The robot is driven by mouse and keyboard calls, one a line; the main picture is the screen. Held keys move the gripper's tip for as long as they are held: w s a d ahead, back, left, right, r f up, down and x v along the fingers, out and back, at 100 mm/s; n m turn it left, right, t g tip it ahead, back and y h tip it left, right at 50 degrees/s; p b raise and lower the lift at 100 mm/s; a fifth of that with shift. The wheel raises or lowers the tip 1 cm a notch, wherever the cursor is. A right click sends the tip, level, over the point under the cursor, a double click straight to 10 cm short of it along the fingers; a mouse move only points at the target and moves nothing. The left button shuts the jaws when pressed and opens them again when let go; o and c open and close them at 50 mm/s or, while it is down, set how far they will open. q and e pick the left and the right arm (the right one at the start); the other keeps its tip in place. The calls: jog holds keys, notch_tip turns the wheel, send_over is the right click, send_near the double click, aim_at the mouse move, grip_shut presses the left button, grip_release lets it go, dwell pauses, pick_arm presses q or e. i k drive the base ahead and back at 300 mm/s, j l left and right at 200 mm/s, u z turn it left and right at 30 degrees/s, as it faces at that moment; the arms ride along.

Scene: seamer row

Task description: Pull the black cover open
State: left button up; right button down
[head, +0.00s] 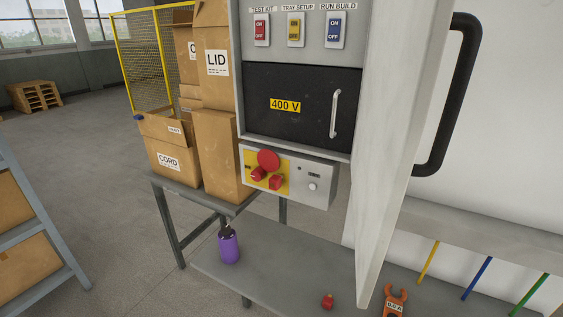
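The black cover (289,111) is a flat dark panel in the middle of a grey cabinet, with a yellow "400 V" label and a vertical silver handle (335,114) near its right side. It looks shut, flush in the cabinet's frame. The cabinet's large grey door (392,150) stands swung open at the right and carries a long black handle (452,95). Neither of my grippers shows in the head view.
Above the cover are red, yellow and blue switches (294,29); below it is a control box (314,185) with red knobs. Cardboard boxes (217,150) crowd the left. A purple object (229,246), a small red object (327,301) and an orange tool (395,302) lie below.

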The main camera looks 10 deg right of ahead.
aim_at(313, 107)
jog(key=j+z, duration=0.15)
jog(key=z, duration=0.25)
jog(key=i+j+z, duration=0.1)
jog(key=z, duration=0.3)
jog(key=j+z, duration=0.2)
jog(key=z, duration=0.2)
jog(key=j+z, duration=0.15)
jog(key=z, duration=0.25)
